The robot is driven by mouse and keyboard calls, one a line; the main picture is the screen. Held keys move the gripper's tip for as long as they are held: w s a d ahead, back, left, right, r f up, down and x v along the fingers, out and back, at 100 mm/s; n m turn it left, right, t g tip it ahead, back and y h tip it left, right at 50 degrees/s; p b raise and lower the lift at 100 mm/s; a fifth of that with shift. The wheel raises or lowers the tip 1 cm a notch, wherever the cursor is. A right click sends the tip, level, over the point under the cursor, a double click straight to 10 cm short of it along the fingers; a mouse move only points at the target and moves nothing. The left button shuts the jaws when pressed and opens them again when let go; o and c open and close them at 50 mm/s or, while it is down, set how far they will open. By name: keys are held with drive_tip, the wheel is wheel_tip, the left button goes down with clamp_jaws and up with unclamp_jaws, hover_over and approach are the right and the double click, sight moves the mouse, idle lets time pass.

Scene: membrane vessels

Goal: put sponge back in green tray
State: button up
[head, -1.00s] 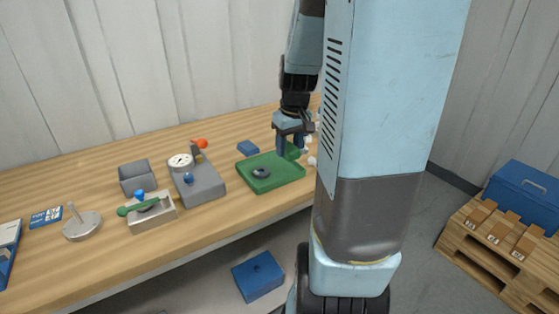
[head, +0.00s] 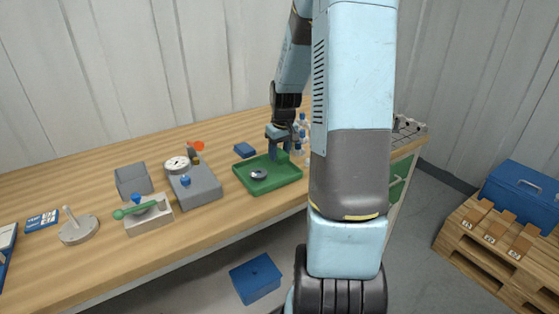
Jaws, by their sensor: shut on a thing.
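The green tray (head: 283,180) lies on the wooden bench, with a dark round piece (head: 258,175) in its left part. My gripper (head: 279,154) points down at the tray's back right edge, beside small bottles. It is shut on the sponge, which looks green and is mostly hidden between the fingers at this distance. I cannot tell whether the sponge touches the tray floor.
A blue block (head: 244,150) lies behind the tray. A grey device (head: 198,186) with a dial stands to its left. Small bottles (head: 302,132) stand close on the right. The tray's front part is clear.

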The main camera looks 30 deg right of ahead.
drive_tip(key=shift+w+d+f, duration=0.1)
drive_tip(key=shift+w+f, duration=0.15)
drive_tip(key=shift+f, duration=1.6)
drive_tip(key=shift+f, duration=0.1)
drive_tip(key=o, duration=0.8)
drive_tip(key=shift+c, duration=0.2)
